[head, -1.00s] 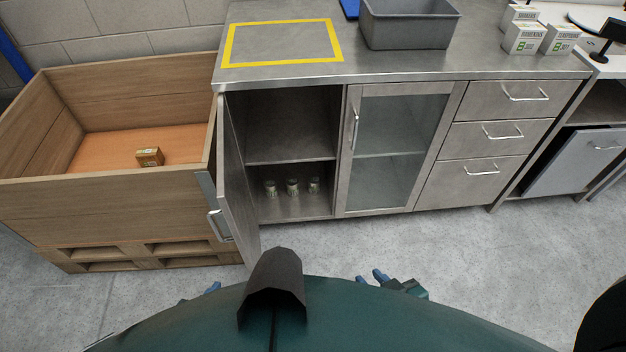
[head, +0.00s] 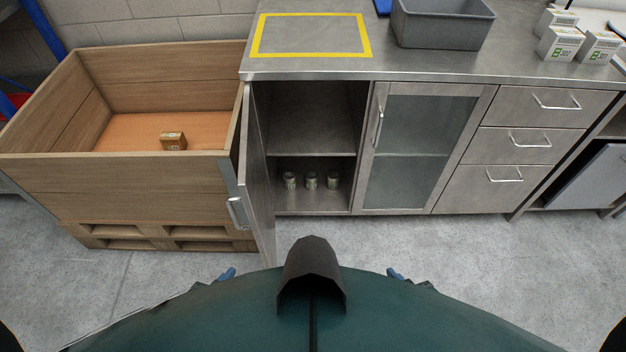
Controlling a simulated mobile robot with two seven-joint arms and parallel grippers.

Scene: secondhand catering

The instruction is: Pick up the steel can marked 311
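Three small steel cans stand upright in a row on the floor of the open cabinet compartment: a left can (head: 290,180), a middle can (head: 311,181) and a right can (head: 332,181). They have pale labels, too small to read, so I cannot tell which is marked 311. My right gripper (head: 395,273) shows only as blue fingertips past the edge of my body, well short of the cabinet. My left gripper (head: 227,274) shows likewise as a small blue tip. Whether either is open or shut is hidden.
The cabinet door (head: 257,175) stands swung open towards me, left of the cans. A wooden crate (head: 120,185) holding a small box (head: 173,140) stands left. A grey tub (head: 442,28) and a yellow-taped rectangle (head: 312,53) are on the counter. The floor before the cabinet is clear.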

